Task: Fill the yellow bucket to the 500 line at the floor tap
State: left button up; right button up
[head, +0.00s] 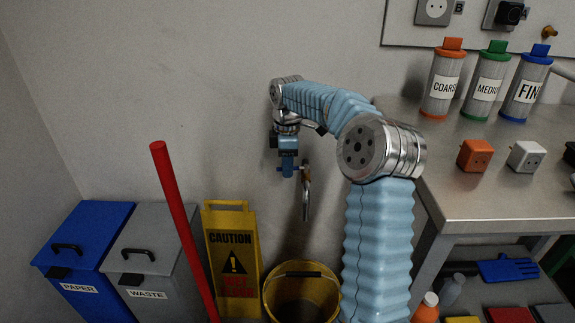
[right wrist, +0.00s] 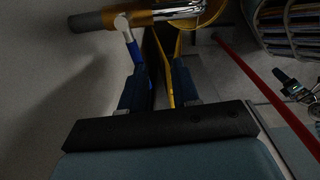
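The yellow bucket (head: 300,271) stands on the floor below the tap, partly hidden by my right arm. Its inside looks dark; I can make out no water or 500 line. The floor tap (head: 306,200) sticks out from the wall with its metal spout pointing down over the bucket. In the right wrist view the tap (right wrist: 170,14) has a brass body, a chrome spout and a lever with a blue grip (right wrist: 135,52). My right gripper (right wrist: 160,72) is open, its left fingertip close to that grip; I cannot tell whether they touch. It also shows beside the tap (head: 288,168). My left gripper is out of view.
A yellow caution sign (head: 232,255) stands left of the bucket, with a leaning red pole (head: 183,225) beside it. Blue paper (head: 85,245) and grey waste (head: 150,240) bins are farther left. A metal table (head: 490,200) with canisters and blocks stands right.

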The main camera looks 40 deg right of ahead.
jog(key=shift+s+d+f, duration=0.15)
jog(key=shift+f, duration=0.45)
notch_tip(320, 180, up, 17)
jog(key=p, duration=0.4)
jog(key=shift+w+f+p, duration=0.15)
jog(key=shift+w+p, duration=0.1)
jog(key=shift+p, duration=0.1)
dwell(1.1)
dwell(0.3)
jog(key=s+a+r, duration=0.9)
jog(key=s+r, duration=0.1)
jog(key=r, duration=0.3)
jog(key=shift+s, duration=0.4)
